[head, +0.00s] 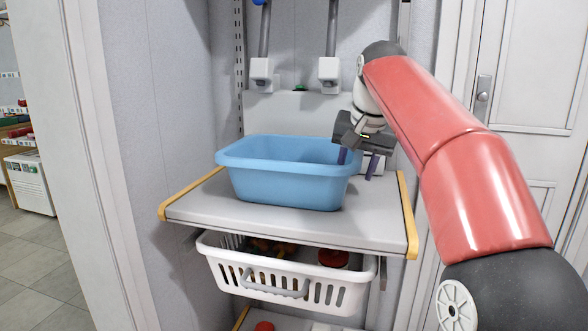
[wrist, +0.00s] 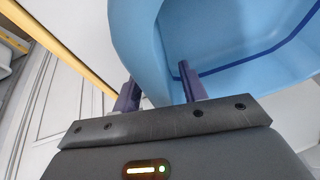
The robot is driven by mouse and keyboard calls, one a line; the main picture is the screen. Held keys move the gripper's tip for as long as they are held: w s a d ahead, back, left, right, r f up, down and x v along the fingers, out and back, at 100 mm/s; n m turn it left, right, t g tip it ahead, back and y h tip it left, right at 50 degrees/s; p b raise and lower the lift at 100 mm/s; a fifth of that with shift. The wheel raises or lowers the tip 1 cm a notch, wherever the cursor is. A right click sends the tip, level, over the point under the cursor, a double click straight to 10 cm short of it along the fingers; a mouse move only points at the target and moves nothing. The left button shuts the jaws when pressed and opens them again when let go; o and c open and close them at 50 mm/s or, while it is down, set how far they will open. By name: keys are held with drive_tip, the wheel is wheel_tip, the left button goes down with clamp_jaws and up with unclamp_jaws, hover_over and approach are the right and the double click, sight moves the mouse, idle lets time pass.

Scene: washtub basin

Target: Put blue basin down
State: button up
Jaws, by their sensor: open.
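The blue basin (head: 290,185) is upright on the grey shelf board (head: 375,225), and its underside appears to rest on it. My gripper (head: 357,164) is at the basin's right end, with its fingers pointing down. In the wrist view the basin (wrist: 225,35) fills the top right. There my gripper (wrist: 160,88) is open, with one finger on each side of the basin's rim and a gap between them. Whether either finger touches the wall cannot be told. The basin's inside is mostly hidden in the head view.
A white slotted basket (head: 285,285) with a few items hangs or stands below the shelf board. Yellow edging (head: 408,215) lines the board's sides. Two grey posts with white brackets (head: 328,72) stand behind the basin. A white door (head: 535,120) is at right.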

clamp_jaws()
drive_tip(key=shift+r, duration=0.15)
